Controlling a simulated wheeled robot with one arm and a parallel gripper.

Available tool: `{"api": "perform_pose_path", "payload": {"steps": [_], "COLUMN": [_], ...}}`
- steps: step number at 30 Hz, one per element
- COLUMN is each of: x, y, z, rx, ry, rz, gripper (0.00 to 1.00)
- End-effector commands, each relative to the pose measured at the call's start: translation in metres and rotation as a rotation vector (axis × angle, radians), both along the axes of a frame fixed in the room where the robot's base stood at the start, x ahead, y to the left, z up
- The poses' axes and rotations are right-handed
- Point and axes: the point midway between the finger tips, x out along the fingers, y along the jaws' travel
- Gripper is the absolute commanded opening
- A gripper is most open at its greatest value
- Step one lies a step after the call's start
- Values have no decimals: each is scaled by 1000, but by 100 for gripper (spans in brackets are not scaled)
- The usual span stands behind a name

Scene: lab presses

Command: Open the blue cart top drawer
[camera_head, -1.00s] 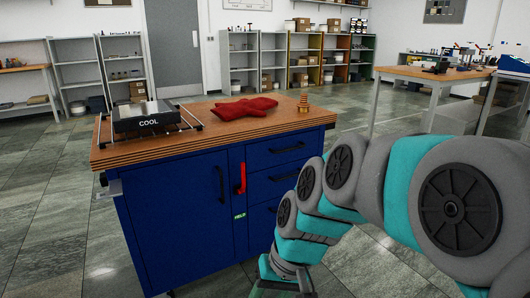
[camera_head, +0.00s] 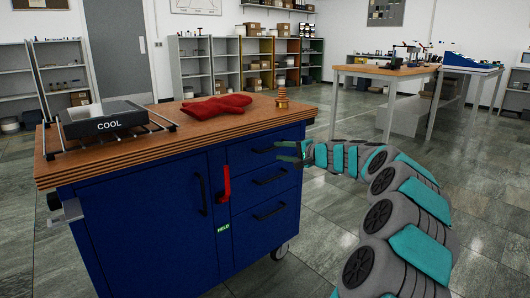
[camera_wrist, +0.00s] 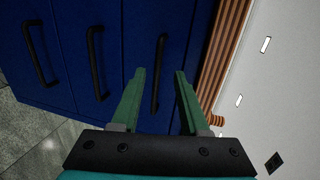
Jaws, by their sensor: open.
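The blue cart (camera_head: 150,220) stands at the left of the head view with a wooden top. Its top drawer (camera_head: 243,160) is shut, just under the wooden edge. The top drawer's black handle (camera_head: 264,149) also shows in the wrist view (camera_wrist: 160,60), upright there and nearest the wooden edge. My gripper (camera_head: 280,151) is at the right end of this handle in the head view. In the wrist view my gripper (camera_wrist: 160,75) is open, with green fingers on either side of the handle. I cannot tell whether the fingers touch it.
Two lower handles (camera_head: 270,178) (camera_head: 269,211) sit below the top one. A red lever (camera_head: 225,184) stands beside the drawers, left of them.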

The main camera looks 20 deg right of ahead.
Motion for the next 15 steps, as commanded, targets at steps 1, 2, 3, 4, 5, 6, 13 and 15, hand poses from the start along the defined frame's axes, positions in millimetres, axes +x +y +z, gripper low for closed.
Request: {"api": "perform_pose_path", "payload": {"steps": [1, 2, 3, 4, 5, 6, 13, 15], "x": [2, 3, 5, 6, 7, 10, 37, 46], "y": [-14, -20, -24, -26, -27, -27, -14, -11], "z": [-4, -4, -4, -4, -5, -5, -14, -15], "rx": [7, 10, 14, 15, 16, 16, 16, 15], "ry": [-6, -9, -12, -14, -14, -14, -9, -11], "rz": [-26, -37, -47, -51, -53, -54, -50, -49], "gripper": [45, 45, 45, 45, 45, 45, 45, 45]}}
